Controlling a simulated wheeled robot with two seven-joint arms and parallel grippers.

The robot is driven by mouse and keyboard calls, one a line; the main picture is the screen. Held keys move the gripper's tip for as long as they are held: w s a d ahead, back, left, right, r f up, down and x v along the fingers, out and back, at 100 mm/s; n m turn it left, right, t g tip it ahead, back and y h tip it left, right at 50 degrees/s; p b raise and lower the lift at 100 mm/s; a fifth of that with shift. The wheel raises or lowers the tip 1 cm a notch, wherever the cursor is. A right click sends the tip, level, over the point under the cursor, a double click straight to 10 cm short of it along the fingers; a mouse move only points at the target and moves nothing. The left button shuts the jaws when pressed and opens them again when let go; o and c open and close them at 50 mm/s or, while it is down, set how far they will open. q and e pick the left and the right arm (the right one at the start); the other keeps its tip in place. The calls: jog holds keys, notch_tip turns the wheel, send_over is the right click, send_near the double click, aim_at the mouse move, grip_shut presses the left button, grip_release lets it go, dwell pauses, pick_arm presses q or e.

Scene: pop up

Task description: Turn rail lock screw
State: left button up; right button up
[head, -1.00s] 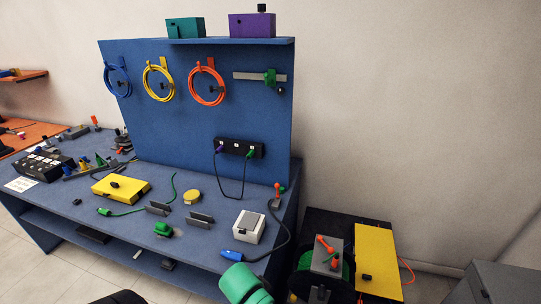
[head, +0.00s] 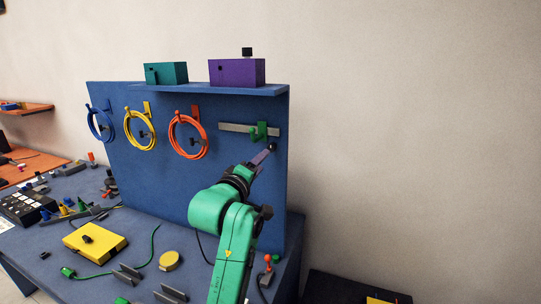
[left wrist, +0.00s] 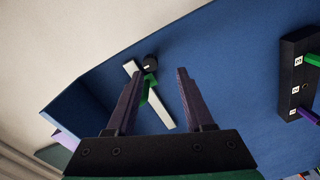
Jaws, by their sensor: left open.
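A grey rail (head: 237,128) is fixed level on the upper right of the blue panel, with a green clamp (head: 261,130) on it. A black round screw knob (head: 272,147) shows just below the clamp. My left gripper (head: 263,157) is raised in front of the panel, just below and left of the knob. In the left wrist view its two purple fingers (left wrist: 158,73) are open and apart. The black knob (left wrist: 151,61) appears between and beyond the fingertips, with the green clamp (left wrist: 150,86) and rail (left wrist: 163,115) behind. Nothing is held. My right gripper is out of view.
Orange (head: 174,146), yellow (head: 127,140) and blue cable coils hang left of the rail. Teal (head: 165,74) and purple boxes (head: 237,72) stand on the shelf above. A black socket strip (left wrist: 297,75) is on the panel. A yellow box (head: 95,242) lies on the bench.

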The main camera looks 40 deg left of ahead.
aim_at(271, 149)
pick_arm(q)
jog(key=w, duration=0.1)
jog(key=w+r, duration=0.1)
jog(key=w+a, duration=0.1)
jog(key=shift+w+r, duration=0.15)
jog(key=shift+w, duration=0.05)
jog(key=shift+x, duration=1.1)
jog(key=shift+w, duration=0.1)
jog(key=shift+c, duration=0.9)
jog(key=shift+r, duration=0.15)
jog(key=c, duration=0.5)
jog(key=shift+c, duration=0.4)
jog(key=shift+d+n, duration=0.1)
jog(key=shift+n, duration=0.8)
jog(key=n, duration=0.5)
jog(key=shift+d+n, duration=0.1)
jog(key=shift+n, duration=0.2)
jog(key=n, duration=1.2)
jog(key=shift+n, duration=0.3)
jog(key=n, duration=1)
jog(key=shift+n, duration=0.4)
jog(key=o, duration=0.6)
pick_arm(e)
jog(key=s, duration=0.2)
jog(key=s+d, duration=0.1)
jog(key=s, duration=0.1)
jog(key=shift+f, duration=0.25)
